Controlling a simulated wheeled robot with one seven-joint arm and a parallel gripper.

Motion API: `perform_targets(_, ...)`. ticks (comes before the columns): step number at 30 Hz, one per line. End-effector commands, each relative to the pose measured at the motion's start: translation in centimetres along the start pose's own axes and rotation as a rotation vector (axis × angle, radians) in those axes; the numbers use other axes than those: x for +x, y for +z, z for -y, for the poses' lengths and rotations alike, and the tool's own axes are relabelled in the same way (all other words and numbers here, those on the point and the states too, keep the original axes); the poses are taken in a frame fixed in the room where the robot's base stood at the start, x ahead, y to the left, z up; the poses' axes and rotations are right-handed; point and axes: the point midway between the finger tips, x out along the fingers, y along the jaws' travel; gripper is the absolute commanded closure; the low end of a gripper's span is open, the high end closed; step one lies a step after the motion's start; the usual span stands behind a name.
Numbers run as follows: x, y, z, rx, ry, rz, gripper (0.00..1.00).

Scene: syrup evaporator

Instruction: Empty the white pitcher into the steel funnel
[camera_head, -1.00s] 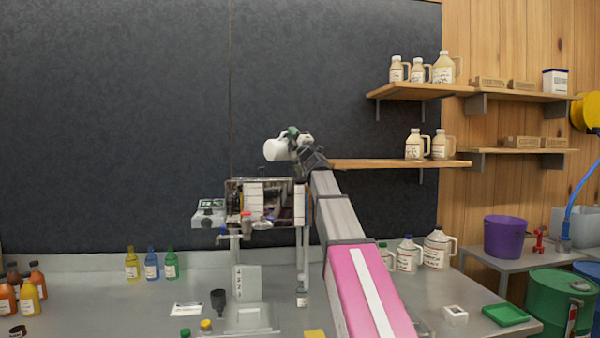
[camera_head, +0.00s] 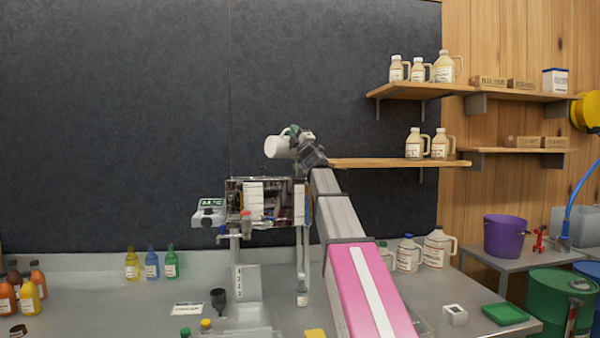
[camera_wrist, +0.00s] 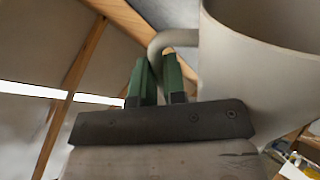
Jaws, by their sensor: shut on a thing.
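The white pitcher (camera_head: 277,148) is held high above the steel-sided box of the evaporator (camera_head: 238,192). My gripper (camera_head: 295,133) is at its right side. In the wrist view the pitcher (camera_wrist: 255,85) fills the right side, and its handle (camera_wrist: 160,40) runs between the green fingers of my gripper (camera_wrist: 158,80), which are shut on it.
A display unit (camera_head: 208,212) is left of the box. A dark funnel (camera_head: 218,299) stands on the grey bench (camera_head: 110,310). Colored bottles (camera_head: 152,263) stand at the bench's left and back. A wooden shelf (camera_head: 375,163) is close to my arm's right. The space left of the pitcher is free.

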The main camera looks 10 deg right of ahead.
Motion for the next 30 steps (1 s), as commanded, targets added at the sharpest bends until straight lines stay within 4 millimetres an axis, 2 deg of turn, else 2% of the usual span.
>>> perform_targets(5,-0.2,-0.4,0.2,-0.024,0.000,-0.022,1.00)
perform_targets(9,-1.6,-3.7,1.5,-0.216,0.006,-0.190,1.00)
perform_targets(10,-1.7,-3.9,1.6,-0.231,0.007,-0.203,1.00)
perform_targets(19,-2.0,-4.6,2.0,-0.281,0.007,-0.246,1.00)
perform_targets(24,-2.7,-5.7,2.9,-0.397,0.007,-0.348,1.00)
perform_targets(30,-1.8,-6.9,2.0,-0.575,0.005,-0.506,1.00)
